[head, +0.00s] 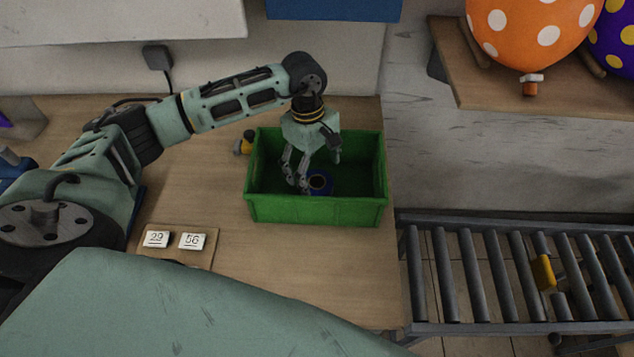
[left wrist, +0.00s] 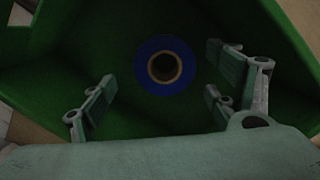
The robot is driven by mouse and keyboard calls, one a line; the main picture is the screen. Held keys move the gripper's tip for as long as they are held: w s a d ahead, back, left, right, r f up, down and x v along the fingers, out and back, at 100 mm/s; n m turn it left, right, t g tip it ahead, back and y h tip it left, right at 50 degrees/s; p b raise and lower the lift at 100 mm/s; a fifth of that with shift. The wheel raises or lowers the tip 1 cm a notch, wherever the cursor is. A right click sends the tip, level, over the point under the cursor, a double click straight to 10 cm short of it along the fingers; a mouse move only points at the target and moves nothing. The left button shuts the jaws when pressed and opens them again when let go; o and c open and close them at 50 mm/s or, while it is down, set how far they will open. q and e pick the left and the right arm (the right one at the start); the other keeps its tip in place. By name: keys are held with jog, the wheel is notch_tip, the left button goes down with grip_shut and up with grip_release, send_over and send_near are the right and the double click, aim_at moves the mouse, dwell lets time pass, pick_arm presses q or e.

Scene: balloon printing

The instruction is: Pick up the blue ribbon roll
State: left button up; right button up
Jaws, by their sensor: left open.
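The blue ribbon roll (head: 321,182) lies inside the green crate (head: 318,211) on the table. In the left wrist view the blue ribbon roll (left wrist: 165,83) shows as a blue ring around a pale core with a dark hole. My left gripper (head: 303,187) reaches down into the crate, with its fingers close to the roll. In the left wrist view my left gripper (left wrist: 160,100) is open, and the roll appears between and beyond its fingers, not gripped. In the head view the fingers partly cover the roll. My right gripper is not in view.
The crate walls surround my left gripper. A yellow and dark object (head: 245,143) stands left of the crate. A board with two number displays (head: 174,240) lies in front on the table. A roller conveyor (head: 500,275) and a shelf (head: 480,92) with balloons are at the right.

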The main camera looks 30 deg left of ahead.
aim_at(318, 182)
pick_arm(q)
jog(key=f, duration=0.1)
jog(key=f+p, duration=0.1)
jog(key=f, duration=0.1)
jog(key=shift+s+d+f+p, duration=0.25)
jog(key=shift+s+p, duration=0.05)
jog(key=shift+s, duration=0.1)
jog(key=shift+f, duration=0.4)
jog(key=shift+c, duration=0.3)
jog(key=c, duration=1.2)
jog(key=shift+r, duration=0.1)
